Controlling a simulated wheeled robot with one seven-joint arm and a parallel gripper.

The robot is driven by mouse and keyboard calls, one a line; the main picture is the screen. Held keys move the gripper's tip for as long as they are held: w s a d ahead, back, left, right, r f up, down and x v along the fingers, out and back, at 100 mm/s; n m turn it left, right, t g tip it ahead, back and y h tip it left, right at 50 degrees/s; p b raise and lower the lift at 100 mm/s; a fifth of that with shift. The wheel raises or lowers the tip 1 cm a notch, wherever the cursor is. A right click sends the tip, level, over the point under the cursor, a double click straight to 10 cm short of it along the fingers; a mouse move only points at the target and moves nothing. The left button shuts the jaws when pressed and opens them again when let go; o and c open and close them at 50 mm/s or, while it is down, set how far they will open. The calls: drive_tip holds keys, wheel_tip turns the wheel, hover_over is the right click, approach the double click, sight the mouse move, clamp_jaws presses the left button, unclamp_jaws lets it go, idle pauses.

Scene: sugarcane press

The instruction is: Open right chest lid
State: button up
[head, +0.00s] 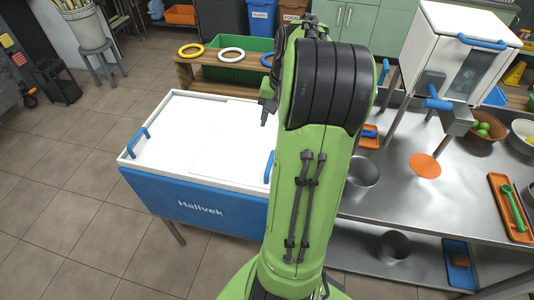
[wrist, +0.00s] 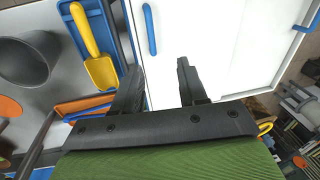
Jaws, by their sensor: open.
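The blue chest (head: 195,205) with a white top stands left of my arm. Both lids lie flat. The right lid (head: 232,140) has a blue handle (head: 269,165) at its right end, partly hidden by my arm; the handle also shows in the wrist view (wrist: 150,30). The left lid (head: 170,125) has its own blue handle (head: 138,142) at the far left. My gripper (wrist: 158,68) is open and empty. In the wrist view its fingers appear over the right lid's edge, with the handle beyond the tips and apart from them. In the head view my arm mostly hides it.
A steel counter (head: 450,215) stands right of the chest, with a metal pot (head: 360,171) and a yellow scoop (wrist: 97,62) in a blue tray. A wooden bench (head: 197,80) with coloured rings stands behind the chest.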

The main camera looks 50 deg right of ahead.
drive_tip(key=s+d+f, duration=0.1)
drive_tip(key=d, duration=0.1)
drive_tip(key=m+b, duration=0.1)
drive_tip(key=b, duration=0.5)
approach(271, 160)
drive_tip(key=f, duration=0.2)
drive_tip(key=w+f, duration=0.1)
drive_tip(key=f, duration=0.5)
drive_tip(key=shift+w+a+f, duration=0.1)
drive_tip(key=shift+w+a, duration=0.05)
drive_tip(key=shift+w, duration=0.05)
clamp_jaws()
